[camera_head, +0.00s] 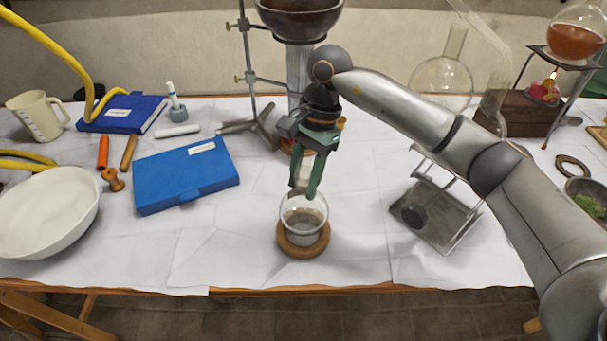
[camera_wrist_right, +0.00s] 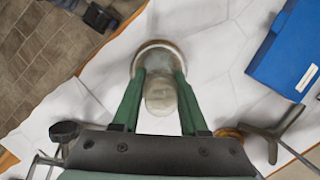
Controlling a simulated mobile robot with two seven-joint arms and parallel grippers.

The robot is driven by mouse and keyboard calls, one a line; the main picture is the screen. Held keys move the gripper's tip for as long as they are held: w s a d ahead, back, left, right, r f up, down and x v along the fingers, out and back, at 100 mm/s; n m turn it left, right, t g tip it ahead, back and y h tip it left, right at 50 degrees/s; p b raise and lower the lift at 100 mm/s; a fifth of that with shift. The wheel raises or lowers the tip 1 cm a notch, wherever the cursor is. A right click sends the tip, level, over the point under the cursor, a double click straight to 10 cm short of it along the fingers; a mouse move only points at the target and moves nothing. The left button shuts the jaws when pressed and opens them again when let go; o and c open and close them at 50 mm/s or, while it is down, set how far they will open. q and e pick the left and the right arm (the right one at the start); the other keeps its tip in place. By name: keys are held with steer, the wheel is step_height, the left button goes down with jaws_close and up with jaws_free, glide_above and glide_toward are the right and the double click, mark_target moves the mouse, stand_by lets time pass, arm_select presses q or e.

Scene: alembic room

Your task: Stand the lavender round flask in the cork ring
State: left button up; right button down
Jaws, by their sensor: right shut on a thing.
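The round flask (camera_head: 303,222) is clear glass with dull greyish contents; no lavender tint is clear. It looks upright, directly over the brown cork ring (camera_head: 303,251) near the table's front edge. The ring shows around the flask's lower part; I cannot tell whether the flask rests in it or hovers just above. My right gripper (camera_head: 307,190) reaches down from above and is shut on the flask's neck. In the right wrist view the green fingers (camera_wrist_right: 158,85) stand on either side of the flask (camera_wrist_right: 160,98). My left gripper is out of view.
A blue case (camera_head: 185,175) lies left of the ring, and a metal stand (camera_head: 437,213) stands to the right. A dark bowl (camera_head: 300,18) on a support is behind. A large clear flask (camera_head: 441,82) is at the back right. White cloth around the ring is clear.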

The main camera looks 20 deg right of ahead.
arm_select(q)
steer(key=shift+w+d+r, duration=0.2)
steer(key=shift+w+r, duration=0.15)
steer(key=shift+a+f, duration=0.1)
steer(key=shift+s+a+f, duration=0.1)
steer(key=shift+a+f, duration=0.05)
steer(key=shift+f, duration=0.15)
arm_select(e)
steer(key=shift+a, duration=0.1)
arm_select(q)
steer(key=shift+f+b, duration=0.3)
steer(key=shift+b, duration=0.3)
arm_select(e)
steer(key=shift+f, duration=0.45)
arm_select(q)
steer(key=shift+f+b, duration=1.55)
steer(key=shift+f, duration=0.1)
arm_select(e)
steer(key=shift+f, duration=1.3)
stand_by(2.1)
steer(key=shift+c, duration=1.8)
jaws_free()
